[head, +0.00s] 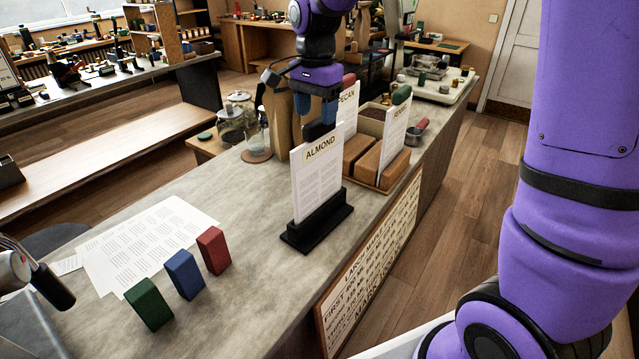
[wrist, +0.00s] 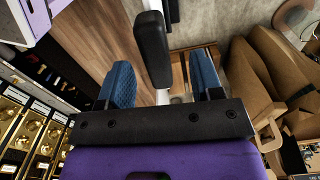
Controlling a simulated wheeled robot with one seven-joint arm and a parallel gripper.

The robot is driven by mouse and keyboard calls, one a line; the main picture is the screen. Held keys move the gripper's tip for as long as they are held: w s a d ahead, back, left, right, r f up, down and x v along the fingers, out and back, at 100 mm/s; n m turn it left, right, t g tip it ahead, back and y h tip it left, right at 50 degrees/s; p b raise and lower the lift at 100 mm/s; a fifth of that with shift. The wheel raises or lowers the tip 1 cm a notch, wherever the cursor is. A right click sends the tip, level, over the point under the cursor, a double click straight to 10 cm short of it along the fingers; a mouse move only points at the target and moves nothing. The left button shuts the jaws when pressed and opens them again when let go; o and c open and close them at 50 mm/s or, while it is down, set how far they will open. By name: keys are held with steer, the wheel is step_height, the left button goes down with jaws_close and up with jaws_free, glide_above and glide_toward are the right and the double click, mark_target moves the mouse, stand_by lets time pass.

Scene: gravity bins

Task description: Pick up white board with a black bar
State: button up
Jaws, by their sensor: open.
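The white board headed "ALMOND" (head: 318,178) stands upright in a black slotted base (head: 316,222) on the grey counter. A short black bar (head: 317,131) runs along its top edge. My gripper (head: 315,112) points down just above the bar, open, with its blue fingers apart. In the wrist view the black bar (wrist: 153,50) shows between and beyond the two blue fingertips of my gripper (wrist: 162,80), nearer the left one. I see no clear contact. Only a thin white edge of the board shows there.
Behind stand other white cards, one with a green top (head: 395,135), beside a wooden bin (head: 372,160). Glass jars (head: 232,122) stand further left. Green (head: 148,304), blue (head: 183,274) and red (head: 213,250) blocks stand near printed sheets (head: 140,245).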

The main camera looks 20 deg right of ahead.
mark_target(319, 120)
steer(key=f, duration=0.5)
steer(key=shift+s+d, duration=0.1)
steer(key=shift+d, duration=0.2)
steer(key=shift+r, duration=0.1)
steer(key=shift+c, duration=0.4)
jaws_close()
